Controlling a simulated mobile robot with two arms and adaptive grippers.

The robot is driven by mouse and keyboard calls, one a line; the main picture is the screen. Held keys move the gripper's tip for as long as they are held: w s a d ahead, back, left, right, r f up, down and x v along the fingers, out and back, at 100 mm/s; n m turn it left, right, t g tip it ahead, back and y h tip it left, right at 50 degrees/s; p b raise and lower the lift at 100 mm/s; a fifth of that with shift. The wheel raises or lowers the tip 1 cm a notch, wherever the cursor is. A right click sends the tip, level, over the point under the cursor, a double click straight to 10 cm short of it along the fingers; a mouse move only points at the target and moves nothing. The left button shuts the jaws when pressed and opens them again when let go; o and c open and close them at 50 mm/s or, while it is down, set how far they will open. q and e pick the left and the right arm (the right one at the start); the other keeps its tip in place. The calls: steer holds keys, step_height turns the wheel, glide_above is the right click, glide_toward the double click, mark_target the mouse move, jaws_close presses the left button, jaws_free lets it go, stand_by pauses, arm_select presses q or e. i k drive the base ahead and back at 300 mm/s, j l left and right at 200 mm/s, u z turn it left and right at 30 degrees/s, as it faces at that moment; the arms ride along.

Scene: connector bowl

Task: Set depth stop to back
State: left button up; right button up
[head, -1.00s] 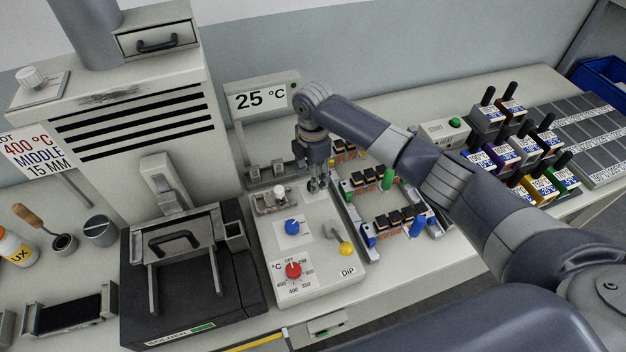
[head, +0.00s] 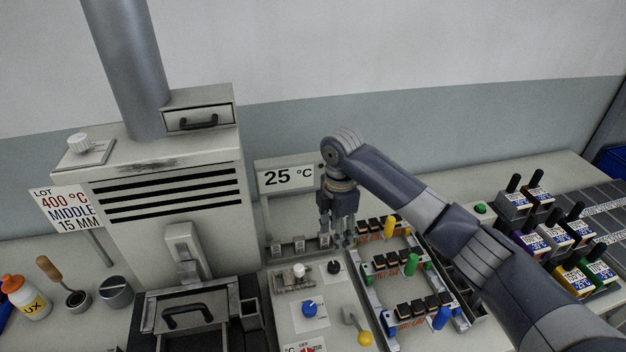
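The control panel (head: 287,325) carries a metal slide bracket with a white knob (head: 299,270), a black knob (head: 334,267), a blue knob (head: 309,308) and a yellow-ended lever (head: 364,338). I cannot tell for sure which of these is the depth stop, and no stop label is readable. My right gripper (head: 343,243) points down above the panel's back right corner, just behind the black knob in the picture. It appears apart from the knob. Its fingers are small and close together, so whether they are open is unclear. My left gripper is not in view.
The fume hood (head: 170,195) and solder pot (head: 190,335) stand left of the panel. A 25 °C display (head: 287,178) is behind it. The connector rack (head: 410,285) lies close to the right, under my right arm. A lot sign (head: 65,212) reads 400 °C, MIDDLE, 15 MM.

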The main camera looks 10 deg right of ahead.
mark_target(299, 276)
steer(key=k, duration=1.5)
